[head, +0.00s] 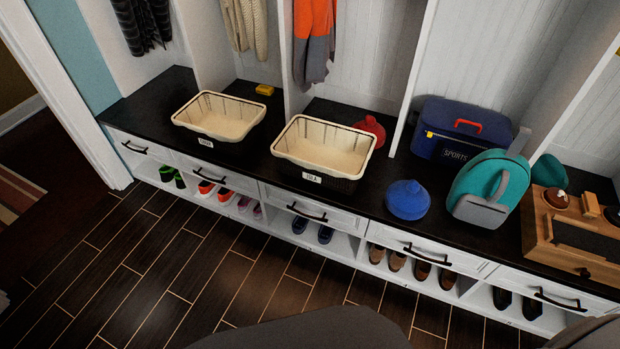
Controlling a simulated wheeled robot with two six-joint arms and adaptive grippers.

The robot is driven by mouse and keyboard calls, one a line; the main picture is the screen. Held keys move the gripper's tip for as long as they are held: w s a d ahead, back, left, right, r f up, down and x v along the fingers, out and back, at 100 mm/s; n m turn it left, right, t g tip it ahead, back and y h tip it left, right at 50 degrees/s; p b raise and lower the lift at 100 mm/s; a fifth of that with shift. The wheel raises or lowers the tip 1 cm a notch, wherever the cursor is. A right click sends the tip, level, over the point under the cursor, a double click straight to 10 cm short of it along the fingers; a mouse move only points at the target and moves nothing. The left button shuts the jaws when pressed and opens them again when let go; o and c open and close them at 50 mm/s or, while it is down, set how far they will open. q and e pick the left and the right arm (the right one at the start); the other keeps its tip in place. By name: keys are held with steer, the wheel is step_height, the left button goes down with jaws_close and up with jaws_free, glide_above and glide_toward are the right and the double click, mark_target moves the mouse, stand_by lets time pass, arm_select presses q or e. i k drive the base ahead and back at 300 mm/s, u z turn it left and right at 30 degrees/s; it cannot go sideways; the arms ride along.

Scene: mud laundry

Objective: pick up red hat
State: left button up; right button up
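A red hat (371,129) sits on the black bench top, behind the right-hand wicker basket (350,141) and next to a white divider. Its lower left part is hidden by the basket. Neither of my grippers shows in the head view. Dark grey rounded shapes at the bottom edge are probably parts of my own body.
A blue hat (408,200), a teal backpack (490,187), a blue sports bag (455,128) and a wooden box (570,235) stand to the right. Another basket (218,115) stands left. Shoes fill cubbies below the drawers. The wood floor (190,270) in front is clear.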

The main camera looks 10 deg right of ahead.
mark_target(369, 125)
steer(key=z, duration=0.4)
steer(key=i, duration=0.75)
steer(key=z, duration=1.5)
